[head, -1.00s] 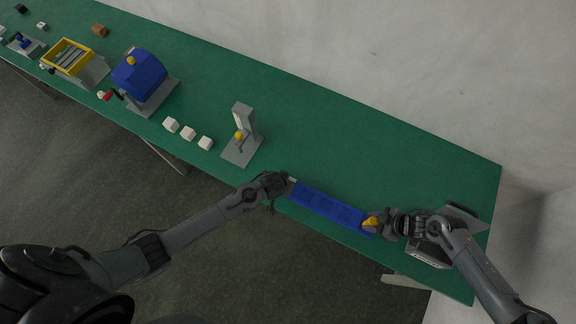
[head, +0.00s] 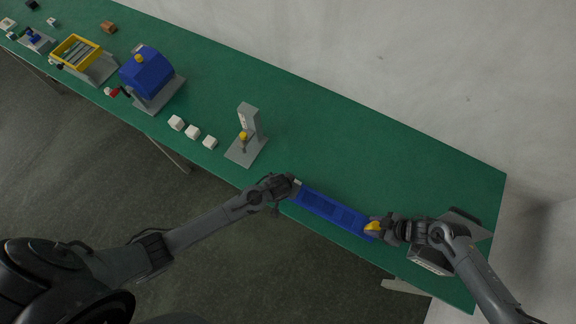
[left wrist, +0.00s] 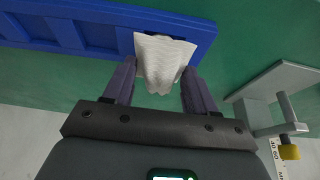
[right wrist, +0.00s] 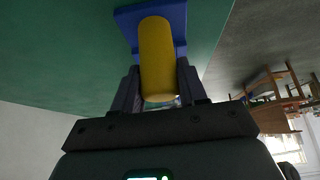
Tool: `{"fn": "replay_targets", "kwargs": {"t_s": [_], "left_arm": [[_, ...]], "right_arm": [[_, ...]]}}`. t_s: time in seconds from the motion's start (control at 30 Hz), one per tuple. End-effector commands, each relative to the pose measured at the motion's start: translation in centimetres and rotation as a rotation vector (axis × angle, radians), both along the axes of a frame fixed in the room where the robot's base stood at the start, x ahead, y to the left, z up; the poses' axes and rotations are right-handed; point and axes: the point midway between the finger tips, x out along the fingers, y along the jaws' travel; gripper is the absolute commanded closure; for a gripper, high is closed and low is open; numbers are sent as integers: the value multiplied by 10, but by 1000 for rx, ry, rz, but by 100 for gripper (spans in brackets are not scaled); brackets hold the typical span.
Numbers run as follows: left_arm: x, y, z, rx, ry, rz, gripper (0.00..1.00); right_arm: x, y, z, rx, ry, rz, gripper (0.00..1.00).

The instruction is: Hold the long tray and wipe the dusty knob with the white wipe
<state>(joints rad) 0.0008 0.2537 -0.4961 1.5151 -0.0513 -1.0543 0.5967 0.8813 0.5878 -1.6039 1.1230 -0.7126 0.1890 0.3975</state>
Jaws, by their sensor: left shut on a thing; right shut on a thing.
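The long blue tray (head: 330,209) lies along the table's front edge; its left end also shows in the left wrist view (left wrist: 95,30). A yellow cylindrical handle (right wrist: 157,58) stands on its right end. My right gripper (head: 381,228) is shut on that handle. My left gripper (head: 294,186) is shut on the crumpled white wipe (left wrist: 162,62). The wipe overlaps the tray's left end in view and covers part of it; I cannot tell what it touches there. No dust shows clearly on any knob. A yellow knob (head: 243,136) sits on the grey stand.
The grey stand (head: 250,119) is left of the tray. Several white blocks (head: 193,132), a blue machine (head: 147,72) and a yellow-rimmed box (head: 76,51) stand farther left. A grey device (head: 431,261) is by my right arm. The green table (head: 390,155) behind the tray is clear.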

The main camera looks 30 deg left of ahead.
Motion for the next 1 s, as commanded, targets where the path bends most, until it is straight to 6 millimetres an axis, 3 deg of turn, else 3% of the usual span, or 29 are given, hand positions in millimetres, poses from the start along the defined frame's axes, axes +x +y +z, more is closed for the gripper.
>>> {"fn": "replay_targets", "kwargs": {"t_s": [0.5, 1.0], "left_arm": [[0, 0, 39, -1, -1, 2, 68], [0, 1, 45, 0, -1, 1, 68]], "right_arm": [[0, 0, 0, 1, 0, 0, 95], [0, 0, 0, 0, 0, 0, 95]]}}
